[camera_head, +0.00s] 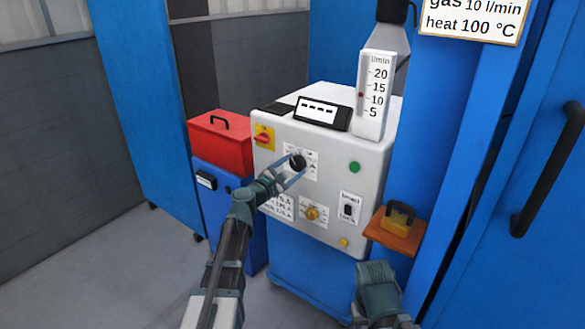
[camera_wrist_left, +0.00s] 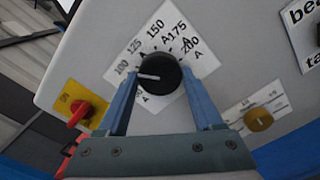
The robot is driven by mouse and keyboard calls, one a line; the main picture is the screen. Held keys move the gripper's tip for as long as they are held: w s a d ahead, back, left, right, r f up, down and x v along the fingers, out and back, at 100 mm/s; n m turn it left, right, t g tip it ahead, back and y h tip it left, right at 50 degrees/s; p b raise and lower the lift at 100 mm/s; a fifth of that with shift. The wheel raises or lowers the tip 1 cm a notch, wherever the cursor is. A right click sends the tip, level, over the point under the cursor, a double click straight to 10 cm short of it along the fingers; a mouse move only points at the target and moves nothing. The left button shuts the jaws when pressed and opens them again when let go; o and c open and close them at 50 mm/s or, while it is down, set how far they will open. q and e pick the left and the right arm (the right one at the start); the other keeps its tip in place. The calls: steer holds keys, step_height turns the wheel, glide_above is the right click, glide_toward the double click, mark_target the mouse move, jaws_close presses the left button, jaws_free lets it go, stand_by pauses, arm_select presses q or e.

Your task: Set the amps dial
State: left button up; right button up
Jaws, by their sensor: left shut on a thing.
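The amps dial (camera_head: 298,162) is a black round knob on a white scale plate on the front of the pale grey machine (camera_head: 330,205). In the left wrist view the dial (camera_wrist_left: 158,74) has a white pointer line aimed left, near and slightly below the 100 mark. The scale reads 100, 125, 150, 175, 200; its lower part is hidden by the gripper. My left gripper (camera_head: 292,176) is shut on the dial, with one blue finger on each side. My right gripper (camera_head: 377,288) is low at the bottom, apart from the panel; its fingertips do not show clearly.
The panel also holds a red and yellow switch (camera_head: 264,138), a green button (camera_head: 354,167), a yellow knob (camera_head: 311,213) and a black rocker switch (camera_head: 348,210). A red toolbox (camera_head: 220,145) stands left.

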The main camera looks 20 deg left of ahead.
arm_select(q)
steer(key=shift+m, duration=3.4)
steer(key=o, duration=1.4)
steer(key=shift+c, duration=0.2)
steer(key=v, duration=1.4)
steer(key=shift+w+d, duration=0.1)
